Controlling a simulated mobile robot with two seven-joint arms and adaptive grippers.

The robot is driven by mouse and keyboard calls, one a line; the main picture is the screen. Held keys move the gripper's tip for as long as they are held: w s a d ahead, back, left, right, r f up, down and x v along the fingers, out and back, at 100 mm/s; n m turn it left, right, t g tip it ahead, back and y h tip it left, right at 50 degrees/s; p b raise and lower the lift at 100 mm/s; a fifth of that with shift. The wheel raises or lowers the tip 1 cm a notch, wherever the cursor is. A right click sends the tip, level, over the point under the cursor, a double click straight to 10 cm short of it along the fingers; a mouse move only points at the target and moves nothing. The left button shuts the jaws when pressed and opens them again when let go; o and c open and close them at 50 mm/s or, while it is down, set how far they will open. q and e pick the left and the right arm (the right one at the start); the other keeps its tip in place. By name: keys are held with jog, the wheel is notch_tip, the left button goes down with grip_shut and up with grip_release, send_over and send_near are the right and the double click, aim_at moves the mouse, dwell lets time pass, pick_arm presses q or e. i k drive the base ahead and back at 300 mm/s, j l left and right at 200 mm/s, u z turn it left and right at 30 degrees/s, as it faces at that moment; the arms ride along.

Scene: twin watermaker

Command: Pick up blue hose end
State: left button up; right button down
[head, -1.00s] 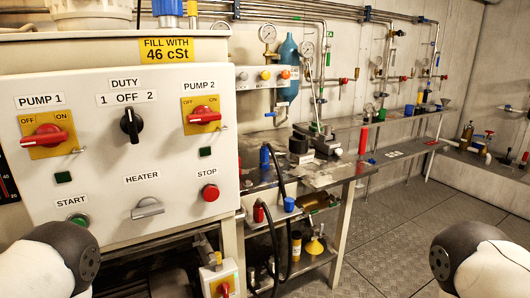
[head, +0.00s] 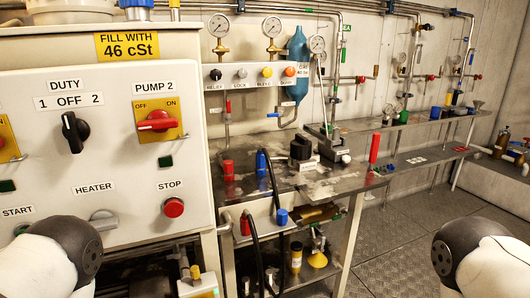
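A blue hose end (head: 261,160) stands upright on the steel bench (head: 330,182), with a black hose (head: 272,190) running down beside it over the front edge. A second blue fitting (head: 282,216) is lower, at the bench's front; I cannot tell which hose it belongs to. A red fitting (head: 228,168) stands left of the upper blue end, and another red one (head: 245,226) is below. Parts of my arms show at the lower left and lower right corners, well apart from the hoses. Neither gripper shows.
A white control panel (head: 120,205) with switches fills the left and borders the bench. A black-topped device (head: 301,148) and a red cylinder (head: 374,148) stand right of the hose end. A yellow funnel (head: 317,260) sits on the lower shelf. The floor (head: 410,240) at right is clear.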

aim_at(260, 158)
jog(key=i+l+u, duration=0.1)
jog(key=l, duration=0.25)
jog(key=i+l+u, duration=0.1)
jog(key=l, duration=0.25)
jog(key=i+l+u, duration=0.1)
jog(key=l, duration=0.25)
jog(key=i+l+u, duration=0.1)
jog(key=l, duration=0.3)
jog(key=i, duration=0.1)
